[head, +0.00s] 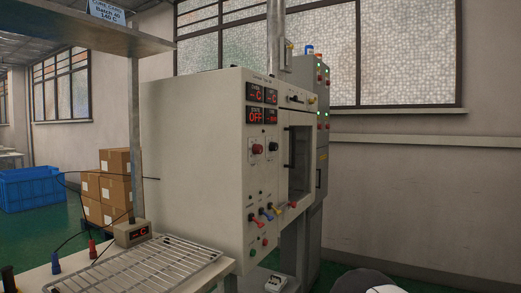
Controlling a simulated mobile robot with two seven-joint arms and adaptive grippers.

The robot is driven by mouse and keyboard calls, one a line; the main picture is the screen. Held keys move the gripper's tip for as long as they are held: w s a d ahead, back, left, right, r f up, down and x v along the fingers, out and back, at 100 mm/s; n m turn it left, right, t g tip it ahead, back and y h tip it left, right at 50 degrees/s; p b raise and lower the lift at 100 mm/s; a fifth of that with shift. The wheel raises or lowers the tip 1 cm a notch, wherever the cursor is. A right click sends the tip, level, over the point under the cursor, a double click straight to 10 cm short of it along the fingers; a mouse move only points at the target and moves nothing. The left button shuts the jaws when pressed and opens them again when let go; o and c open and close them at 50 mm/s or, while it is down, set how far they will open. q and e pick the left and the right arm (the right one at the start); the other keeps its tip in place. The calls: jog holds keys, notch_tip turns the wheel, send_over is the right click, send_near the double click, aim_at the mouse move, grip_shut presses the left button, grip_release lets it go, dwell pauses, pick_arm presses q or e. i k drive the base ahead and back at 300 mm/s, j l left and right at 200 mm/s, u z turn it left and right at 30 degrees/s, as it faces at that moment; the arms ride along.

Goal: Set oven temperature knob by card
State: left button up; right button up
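The oven (190,160) is a large cream cabinet in the middle of the head view, seen at an angle. Its control panel carries red-lit displays (255,117); one reads OFF and an upper one shows a dash and C. Below them are a red knob (258,149) and a black knob (273,147); their scale marks are too small to read. The card (107,13) is at the top left, above the shelf, cut by the picture's top edge. It seems to read "Cure card, Batch 40, 140 C". Neither of my grippers is in view.
The oven's windowed door (299,160) is shut. Coloured levers (266,215) sit low on the panel. Cardboard boxes (115,175) and a blue crate (28,188) are behind.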

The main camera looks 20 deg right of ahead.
aim_at(257, 149)
jog(key=i+l+u, duration=0.4)
jog(key=l, duration=0.65)
jog(key=l+u, duration=0.35)
jog(key=l, duration=0.65)
jog(key=l+u, duration=0.4)
jog(key=l, duration=0.75)
jog(key=i, duration=0.05)
